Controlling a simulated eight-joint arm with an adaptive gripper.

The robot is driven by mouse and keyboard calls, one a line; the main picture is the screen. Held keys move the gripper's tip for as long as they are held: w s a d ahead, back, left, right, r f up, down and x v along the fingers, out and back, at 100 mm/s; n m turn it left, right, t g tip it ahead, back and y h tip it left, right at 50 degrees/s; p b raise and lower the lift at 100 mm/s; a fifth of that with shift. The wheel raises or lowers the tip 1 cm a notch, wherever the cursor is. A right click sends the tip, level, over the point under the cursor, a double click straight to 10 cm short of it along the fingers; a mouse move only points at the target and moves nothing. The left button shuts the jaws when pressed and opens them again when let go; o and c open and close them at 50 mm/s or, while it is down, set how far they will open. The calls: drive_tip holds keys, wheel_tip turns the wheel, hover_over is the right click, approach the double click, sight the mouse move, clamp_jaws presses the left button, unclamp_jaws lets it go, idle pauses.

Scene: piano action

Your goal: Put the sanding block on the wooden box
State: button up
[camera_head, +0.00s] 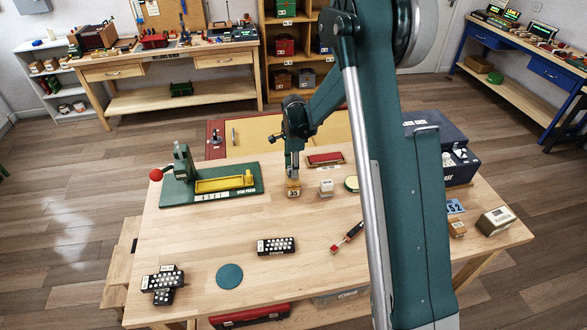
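My gripper (292,174) points down at the far middle of the table, directly above or at a small wooden block with a dark number label (293,189). The fingers are too small to show whether they are open or shut, or whether they touch this block. A small pale block with a wooden lower part (326,187) stands just to its right. A cream-coloured box with a dark label (497,220) sits at the table's right edge. I cannot tell for certain which of these is the sanding block or the wooden box.
A green press (212,186) with a red knob stands at left. A red tray (325,159) lies behind the blocks. Dark button boxes (276,246) and a green disc (229,276) lie in front. My arm hides part of the table's right half. The centre is mostly clear.

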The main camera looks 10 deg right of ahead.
drive_tip(key=shift+r, duration=0.2)
wheel_tip(320, 180, up, 12)
idle(0.9)
idle(0.5)
